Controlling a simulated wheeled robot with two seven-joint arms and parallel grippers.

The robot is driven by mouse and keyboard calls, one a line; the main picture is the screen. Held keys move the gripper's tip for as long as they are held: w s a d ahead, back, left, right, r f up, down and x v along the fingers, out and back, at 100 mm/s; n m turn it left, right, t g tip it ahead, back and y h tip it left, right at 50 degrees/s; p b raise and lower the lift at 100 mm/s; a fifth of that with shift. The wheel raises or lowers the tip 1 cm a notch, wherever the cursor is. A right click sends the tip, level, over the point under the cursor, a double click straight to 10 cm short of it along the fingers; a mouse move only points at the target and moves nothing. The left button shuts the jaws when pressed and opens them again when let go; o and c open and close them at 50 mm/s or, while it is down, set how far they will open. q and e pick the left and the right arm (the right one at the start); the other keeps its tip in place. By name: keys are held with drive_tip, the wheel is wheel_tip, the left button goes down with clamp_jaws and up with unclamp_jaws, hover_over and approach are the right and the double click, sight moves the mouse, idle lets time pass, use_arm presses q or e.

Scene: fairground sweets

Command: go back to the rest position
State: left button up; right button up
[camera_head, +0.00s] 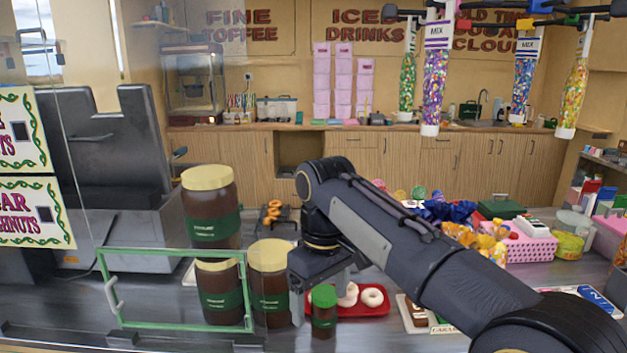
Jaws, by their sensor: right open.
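My right arm comes in from the lower right and reaches across the counter. Its gripper (319,279) points down and is open, above or just behind a small dark jar with a green lid (323,312). One finger shows left of the jar; the other is partly hidden. I cannot tell whether the jar stands between the fingers. My left gripper is not in view.
Large brown jars with yellow lids (212,205) stand left of the gripper, behind a green frame (180,327). A red tray (378,309) with doughnuts (372,297) lies close right. A pink basket (530,247) is further right. Sweet-filled tubes (434,85) hang above.

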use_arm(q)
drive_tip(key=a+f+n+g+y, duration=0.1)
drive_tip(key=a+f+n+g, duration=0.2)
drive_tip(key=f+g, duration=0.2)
use_arm(e)
drive_tip(key=s+d+m+t+y+p, duration=0.15)
drive_tip(key=s+d+m+y, duration=0.35)
drive_tip(key=d, duration=0.9)
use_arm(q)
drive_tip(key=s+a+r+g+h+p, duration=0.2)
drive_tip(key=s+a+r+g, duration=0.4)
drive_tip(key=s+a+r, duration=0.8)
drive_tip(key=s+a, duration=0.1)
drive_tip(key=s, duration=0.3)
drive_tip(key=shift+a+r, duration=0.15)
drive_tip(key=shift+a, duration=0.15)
use_arm(e)
drive_tip(key=s+d+f+m+t, duration=0.2)
drive_tip(key=s+f, duration=0.2)
drive_tip(key=s, duration=0.5)
drive_tip(key=s+d+f+m+t+h, duration=0.1)
drive_tip(key=s+d+f+m+t, duration=0.1)
drive_tip(key=s+f, duration=0.3)
drive_tip(key=s+d+m, duration=0.1)
drive_tip(key=s, duration=0.3)
drive_tip(key=shift+s+d+f, duration=0.2)
drive_tip(key=shift+s, duration=0.05)
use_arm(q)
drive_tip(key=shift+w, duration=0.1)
